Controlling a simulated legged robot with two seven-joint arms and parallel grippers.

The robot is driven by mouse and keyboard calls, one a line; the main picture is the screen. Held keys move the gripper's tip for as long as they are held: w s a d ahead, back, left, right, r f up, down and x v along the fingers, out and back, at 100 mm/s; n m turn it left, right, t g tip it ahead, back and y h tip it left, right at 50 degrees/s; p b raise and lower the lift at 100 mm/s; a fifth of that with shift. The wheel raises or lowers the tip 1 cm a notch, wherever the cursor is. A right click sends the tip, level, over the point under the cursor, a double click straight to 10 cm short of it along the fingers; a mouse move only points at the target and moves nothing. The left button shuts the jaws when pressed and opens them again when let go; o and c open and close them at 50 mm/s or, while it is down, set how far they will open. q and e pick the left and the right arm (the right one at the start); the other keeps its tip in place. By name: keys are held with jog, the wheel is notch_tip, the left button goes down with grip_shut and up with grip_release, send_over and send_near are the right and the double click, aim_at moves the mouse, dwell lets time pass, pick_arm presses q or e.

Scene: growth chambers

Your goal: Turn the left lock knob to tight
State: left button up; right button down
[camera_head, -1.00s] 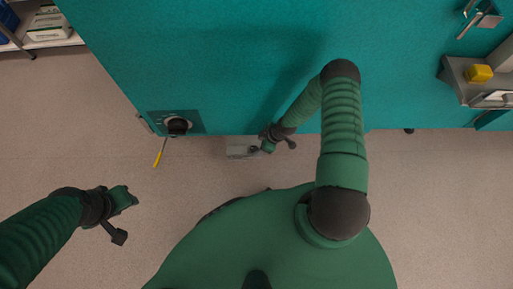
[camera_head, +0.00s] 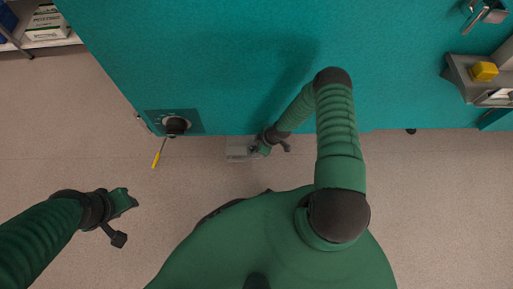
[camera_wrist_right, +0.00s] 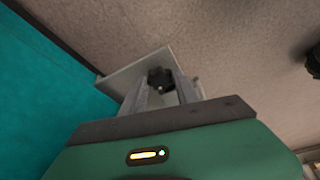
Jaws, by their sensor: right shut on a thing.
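A black lobed knob (camera_wrist_right: 160,79) sits on a light grey bracket (camera_wrist_right: 135,76) in the right wrist view. The bracket also shows in the head view (camera_head: 237,146), low at the front of the teal cabinet. My right gripper (camera_head: 256,150) is at this knob. Its two grey fingers (camera_wrist_right: 161,88) stand on either side of the knob and are shut on it. The gripper hides most of the knob in the head view. Any tightness marking cannot be read. My left gripper (camera_head: 132,198) hangs empty above the floor at the left; its jaw opening is too small to judge.
The teal cabinet (camera_head: 220,60) fills the top. A panel with a black dial (camera_head: 177,126) is at its lower left, with a yellow-handled tool (camera_head: 157,158) below. A grey ledge with a yellow block (camera_head: 484,71) is at the right. Open floor lies at the left.

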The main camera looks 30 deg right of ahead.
jog(key=m+p, duration=0.2)
jog(key=m+h+p, duration=0.1)
jog(key=shift+s+a+r+t, duration=0.15)
jog(key=shift+a+r+t, duration=0.15)
jog(key=shift+r+t, duration=0.1)
jog(key=shift+d+f+m+p, duration=0.1)
jog(key=shift+f+m+p, duration=0.25)
jog(key=shift+m, duration=0.55)
jog(key=c, duration=0.9)
grip_release()
jog(key=shift+f, duration=0.1)
